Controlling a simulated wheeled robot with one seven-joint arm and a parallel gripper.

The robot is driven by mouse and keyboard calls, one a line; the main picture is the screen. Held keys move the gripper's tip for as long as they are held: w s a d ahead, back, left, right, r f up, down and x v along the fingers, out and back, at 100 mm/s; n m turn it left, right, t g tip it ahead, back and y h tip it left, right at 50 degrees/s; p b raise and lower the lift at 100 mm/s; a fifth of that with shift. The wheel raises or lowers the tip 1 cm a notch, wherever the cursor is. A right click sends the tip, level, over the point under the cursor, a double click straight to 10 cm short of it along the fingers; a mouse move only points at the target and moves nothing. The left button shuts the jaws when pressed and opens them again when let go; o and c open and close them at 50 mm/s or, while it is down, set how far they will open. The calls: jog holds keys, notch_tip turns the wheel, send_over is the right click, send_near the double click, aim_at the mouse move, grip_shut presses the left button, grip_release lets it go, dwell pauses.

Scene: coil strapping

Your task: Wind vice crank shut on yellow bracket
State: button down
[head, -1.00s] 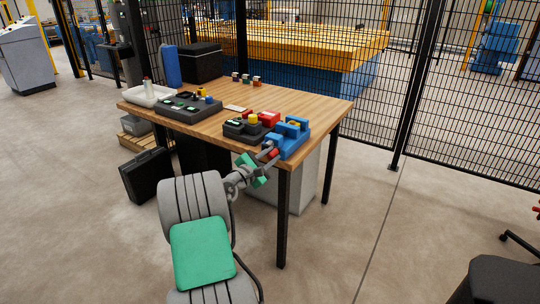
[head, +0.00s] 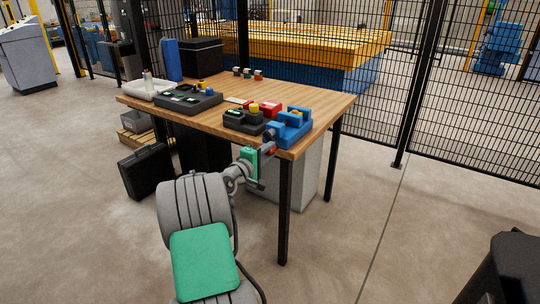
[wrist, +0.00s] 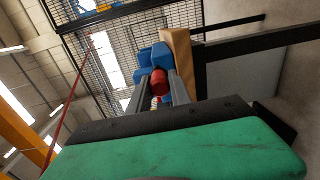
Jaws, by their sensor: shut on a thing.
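The blue vice (head: 293,130) stands at the table's front right corner; it also shows in the wrist view (wrist: 153,57). A red crank grip (head: 272,149) sticks out at its near side, past the table edge. In the wrist view the red grip (wrist: 160,82) lies between the two grey fingers. My gripper (head: 267,153) is shut on this grip. The yellow bracket cannot be made out clearly in the vice, so I cannot tell whether the jaws touch it. The rest of the crank is mostly hidden by my fingers.
The vice stands on the wooden table (head: 290,94). A dark tray (head: 243,122) with a yellow knob, and a red block (head: 271,110), sit close to the vice's left. A larger dark tray (head: 187,102) is farther left.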

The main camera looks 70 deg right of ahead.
jog(key=shift+w+f+m, duration=0.1)
jog(key=shift+w+m, duration=0.1)
jog(key=shift+m, duration=0.3)
jog(key=c, duration=1.2)
grip_release()
jog(key=w+a, duration=0.1)
jog(key=a, duration=0.6)
jog(key=shift+a+p, duration=0.35)
